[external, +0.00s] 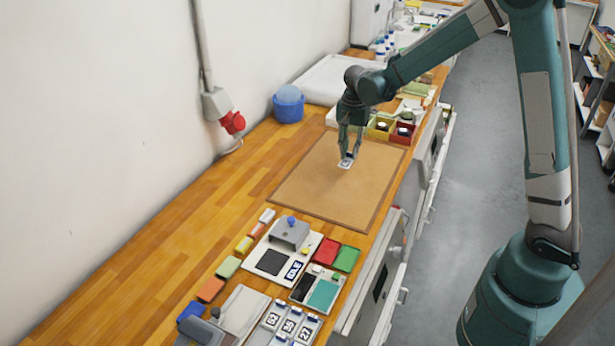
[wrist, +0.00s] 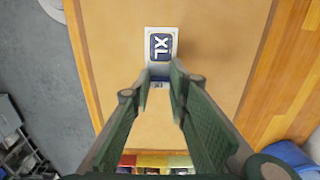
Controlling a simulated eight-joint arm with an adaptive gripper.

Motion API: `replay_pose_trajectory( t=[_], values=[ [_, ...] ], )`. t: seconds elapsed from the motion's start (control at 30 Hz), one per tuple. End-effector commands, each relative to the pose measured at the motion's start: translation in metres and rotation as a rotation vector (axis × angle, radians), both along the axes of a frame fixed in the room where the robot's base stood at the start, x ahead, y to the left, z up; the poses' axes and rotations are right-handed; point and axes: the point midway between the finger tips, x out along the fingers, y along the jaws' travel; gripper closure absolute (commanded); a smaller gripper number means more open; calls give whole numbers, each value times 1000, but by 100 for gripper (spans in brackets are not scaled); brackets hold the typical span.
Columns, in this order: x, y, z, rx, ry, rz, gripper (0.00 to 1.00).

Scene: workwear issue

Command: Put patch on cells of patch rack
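In the wrist view the fingers (wrist: 163,76) stand apart at either side of a small blue part at the patch's near end. Whether they press on it cannot be told. A pale rack (external: 268,335) with several dark-and-white labelled cells, which looks like the patch rack, is at the bottom, partly cut off.
The brown mat (external: 310,185) is otherwise clear. A grey press-like device (external: 289,232), red and green trays (external: 346,259) and several coloured blocks stand in front. Yellow and red bins (external: 402,133) stand behind my gripper. A blue tub (external: 288,104) is by the wall.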

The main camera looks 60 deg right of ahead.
Motion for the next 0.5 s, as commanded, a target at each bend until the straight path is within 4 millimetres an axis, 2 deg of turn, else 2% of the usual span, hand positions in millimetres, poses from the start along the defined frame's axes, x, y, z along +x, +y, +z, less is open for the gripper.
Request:
replay_pose_trajectory(
  t=[0.4,0.5],
  values=[
    [1,0,-46,0,0,0,87],
    [0,0,-52,0,0,1,87]
  ],
)
